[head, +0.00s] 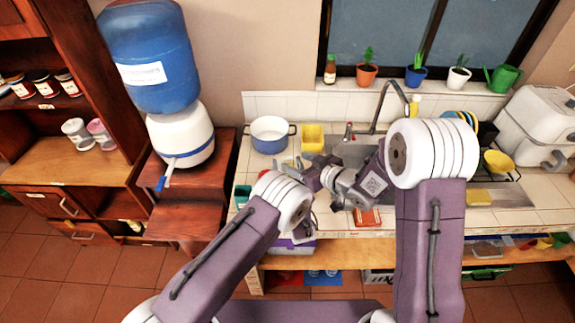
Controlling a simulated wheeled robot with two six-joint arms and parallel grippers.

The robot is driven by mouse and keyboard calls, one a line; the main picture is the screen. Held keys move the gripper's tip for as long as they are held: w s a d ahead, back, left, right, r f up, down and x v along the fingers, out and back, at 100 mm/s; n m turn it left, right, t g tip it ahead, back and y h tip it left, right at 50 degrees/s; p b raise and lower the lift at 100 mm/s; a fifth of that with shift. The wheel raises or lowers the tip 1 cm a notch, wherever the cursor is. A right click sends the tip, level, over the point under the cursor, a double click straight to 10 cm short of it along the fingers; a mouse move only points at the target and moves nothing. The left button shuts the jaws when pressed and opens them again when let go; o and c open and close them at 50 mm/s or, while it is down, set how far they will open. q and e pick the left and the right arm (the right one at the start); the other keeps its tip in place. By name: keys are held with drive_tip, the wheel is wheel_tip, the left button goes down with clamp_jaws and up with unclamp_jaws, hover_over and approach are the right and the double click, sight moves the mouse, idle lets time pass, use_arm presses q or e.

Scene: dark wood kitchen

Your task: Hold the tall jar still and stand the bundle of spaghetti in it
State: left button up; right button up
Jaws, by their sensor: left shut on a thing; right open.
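My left gripper (308,177) is over the tiled counter, in front of the yellow container. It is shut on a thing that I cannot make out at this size. My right gripper (332,191) is open, close to the right of the left one, over the counter by the sink. I cannot make out the tall jar or the bundle of spaghetti; the arms and grippers cover much of the counter's middle.
A red-orange packet (367,217) lies near the front edge. The sink's faucet (383,108) rises behind my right arm.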

idle(0.3)
use_arm(q)
drive_tip(key=o, duration=1.6)
drive_tip(key=s+d, duration=0.2)
drive_tip(key=s, duration=1)
drive_tip(key=shift+d, duration=0.1)
